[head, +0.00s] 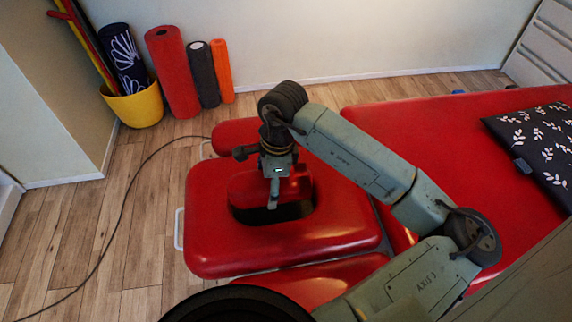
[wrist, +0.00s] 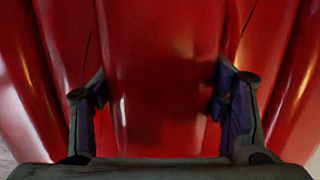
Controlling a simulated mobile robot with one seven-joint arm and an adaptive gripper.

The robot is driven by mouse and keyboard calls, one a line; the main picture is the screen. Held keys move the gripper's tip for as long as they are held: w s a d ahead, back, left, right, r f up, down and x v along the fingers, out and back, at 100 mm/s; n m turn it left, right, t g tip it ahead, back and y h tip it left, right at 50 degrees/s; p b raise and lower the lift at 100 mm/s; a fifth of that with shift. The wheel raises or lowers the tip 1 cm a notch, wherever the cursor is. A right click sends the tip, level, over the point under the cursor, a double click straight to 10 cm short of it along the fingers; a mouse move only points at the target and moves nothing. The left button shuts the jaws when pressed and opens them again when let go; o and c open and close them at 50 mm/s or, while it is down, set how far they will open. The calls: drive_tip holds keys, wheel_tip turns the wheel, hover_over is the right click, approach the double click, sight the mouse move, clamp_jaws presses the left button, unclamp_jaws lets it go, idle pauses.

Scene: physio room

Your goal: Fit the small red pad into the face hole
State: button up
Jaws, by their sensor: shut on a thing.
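The red treatment table's head section (head: 215,235) has a dark face hole (head: 292,212) in its middle. The small red pad (head: 250,188) is over the hole, with the dark opening showing along its front edge. My gripper (head: 273,192) comes down from above onto the pad. In the wrist view the pad (wrist: 160,110) lies between the two fingers of my gripper (wrist: 160,95), which are shut on its sides. Red upholstery shows on both sides of it. I cannot tell how deep the pad sits in the hole; its far side is partly hidden by my gripper.
The long red main section (head: 430,125) of the table is to the right, with a dark leaf-patterned cushion (head: 540,145) on it. A yellow bucket (head: 136,106) and foam rollers (head: 173,72) stand by the back wall. A cable (head: 121,205) runs over the wooden floor at left.

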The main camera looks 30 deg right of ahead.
drive_tip(key=shift+w+d, duration=0.25)
drive_tip(key=shift+d, duration=0.35)
drive_tip(key=shift+f+b, duration=0.95)
drive_tip(key=shift+f, duration=1.65)
wheel_tip(320, 180, down, 3)
drive_tip(key=b, duration=0.3)
drive_tip(key=shift+f, duration=0.15)
drive_tip(key=o, duration=1.3)
